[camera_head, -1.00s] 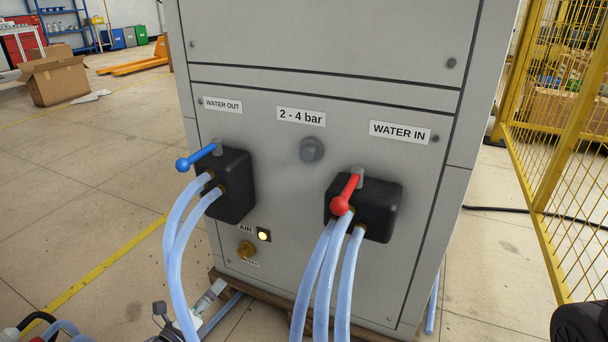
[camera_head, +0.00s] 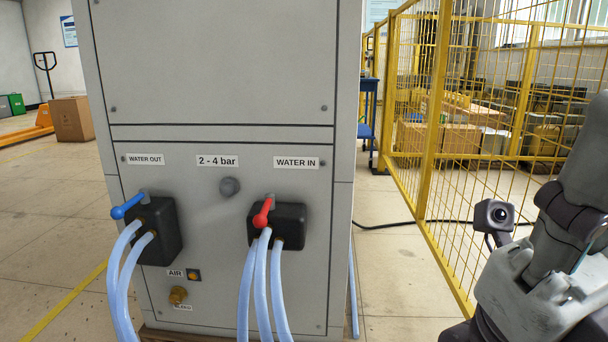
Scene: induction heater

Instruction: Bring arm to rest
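My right arm (camera_head: 545,270) shows at the right edge, in front of the yellow fence, with a small camera (camera_head: 495,216) on it. No fingers of my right gripper show. My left arm and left gripper are out of view. The grey heater cabinet (camera_head: 215,65) stands ahead, apart from my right arm in the picture. Its blue WATER OUT handle (camera_head: 128,206) points to the left and slightly down. Its red WATER IN handle (camera_head: 263,213) points downward.
Pale blue hoses (camera_head: 262,285) hang from both black valve blocks. A yellow mesh fence (camera_head: 431,110) stands to the right, behind my arm. A black cable (camera_head: 385,225) lies on the floor between cabinet and fence.

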